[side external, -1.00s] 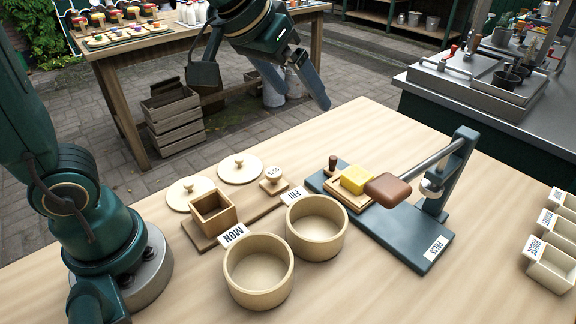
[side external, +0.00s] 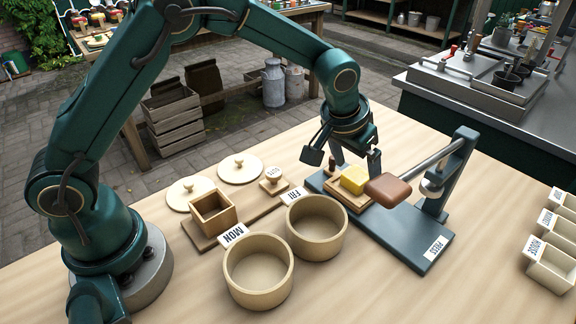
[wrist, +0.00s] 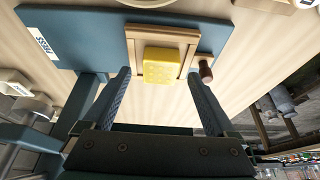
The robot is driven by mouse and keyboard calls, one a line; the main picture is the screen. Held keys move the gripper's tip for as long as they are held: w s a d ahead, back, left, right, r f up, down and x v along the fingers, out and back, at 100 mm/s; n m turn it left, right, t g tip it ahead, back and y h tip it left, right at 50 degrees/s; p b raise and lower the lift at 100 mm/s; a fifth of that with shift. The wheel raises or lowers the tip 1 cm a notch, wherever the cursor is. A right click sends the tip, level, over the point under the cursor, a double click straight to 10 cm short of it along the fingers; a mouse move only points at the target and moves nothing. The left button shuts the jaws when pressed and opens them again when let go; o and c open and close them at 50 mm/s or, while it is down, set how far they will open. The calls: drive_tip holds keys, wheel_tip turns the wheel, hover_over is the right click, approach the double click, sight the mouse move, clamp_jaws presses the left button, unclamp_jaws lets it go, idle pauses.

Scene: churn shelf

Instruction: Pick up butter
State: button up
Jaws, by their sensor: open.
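The butter (side external: 354,179) is a yellow block on a small wooden tray (side external: 340,192) on the blue-grey press base (side external: 400,234). My gripper (side external: 343,161) is open above and just behind the butter, with its fingers pointing down. In the wrist view the butter (wrist: 162,65) shows beyond and between the two fingertips (wrist: 160,75), with nothing between the fingers. The brown press paddle (side external: 388,188) on its metal lever hangs close to the right of the butter.
A dark wooden knob (side external: 333,163) stands beside the tray, close to my gripper. Two round tubs, marked MON (side external: 258,272) and FRI (side external: 317,228), stand in front. A wooden box (side external: 212,211) and lids (side external: 240,169) lie left. Labelled bins (side external: 552,265) stand at right.

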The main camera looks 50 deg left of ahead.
drive_tip(key=shift+x, duration=0.8)
drive_tip(key=c, duration=1.4)
drive_tip(key=shift+o, duration=0.2)
drive_tip(key=shift+r, duration=0.15)
